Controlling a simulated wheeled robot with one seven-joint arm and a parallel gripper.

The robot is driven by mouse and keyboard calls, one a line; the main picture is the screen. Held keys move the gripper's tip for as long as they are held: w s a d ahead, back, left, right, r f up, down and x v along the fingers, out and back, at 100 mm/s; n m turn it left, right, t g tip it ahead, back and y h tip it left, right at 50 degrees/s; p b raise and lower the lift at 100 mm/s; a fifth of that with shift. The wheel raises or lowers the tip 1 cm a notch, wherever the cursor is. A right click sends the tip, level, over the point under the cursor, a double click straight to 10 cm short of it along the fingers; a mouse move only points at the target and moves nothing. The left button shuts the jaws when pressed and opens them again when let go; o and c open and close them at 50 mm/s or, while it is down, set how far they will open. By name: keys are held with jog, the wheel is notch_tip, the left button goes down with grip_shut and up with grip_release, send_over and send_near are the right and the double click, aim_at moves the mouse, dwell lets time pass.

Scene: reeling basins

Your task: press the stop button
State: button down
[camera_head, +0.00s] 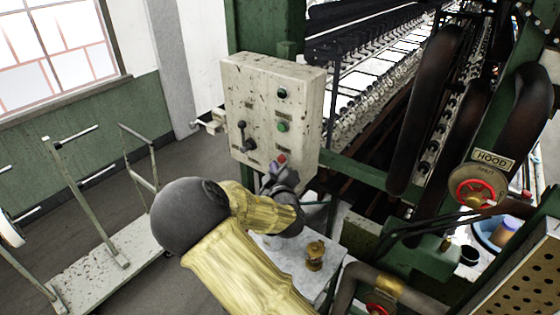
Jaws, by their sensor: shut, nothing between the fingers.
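A pale, stained control box (262,105) is mounted on a green post. On its face are a black knob (282,93), a green button (283,127), a lever with a dark knob (250,143) and a red button (281,159) low on the right. Any lettering on the small labels is too small to read. My gripper (277,168) is shut and empty, with its tips right at the red button and partly over it. I cannot tell whether they touch it. My yellow arm comes up from the bottom of the picture.
A small pale table (290,262) with a brass pot (316,256) stands below the box. A red valve wheel (476,192) under a HOOD plate and dark pipes are on the right. A metal trolley (105,260) stands on the left. Open floor lies between trolley and box.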

jog(key=s+a, duration=0.1)
jog(key=s, duration=0.1)
jog(key=s+a, duration=0.2)
dwell(0.6)
dwell(0.4)
jog(key=s+d+f+m+g+h+b, duration=0.4)
jog(key=d+f+m+g, duration=0.35)
jog(key=d+f, duration=0.4)
jog(key=s+d+m+g+b, duration=0.1)
jog(key=s+d+m+g, duration=0.1)
jog(key=s, duration=0.8)
jog(key=s+d+r+m+g+y+b, duration=0.1)
jog(key=s+d+g, duration=0.3)
jog(key=s, duration=0.6)
jog(key=shift+s+d+m+g+y+b, duration=0.25)
jog(key=shift+s+m+g+y+b, duration=0.15)
jog(key=shift+b, duration=0.2)
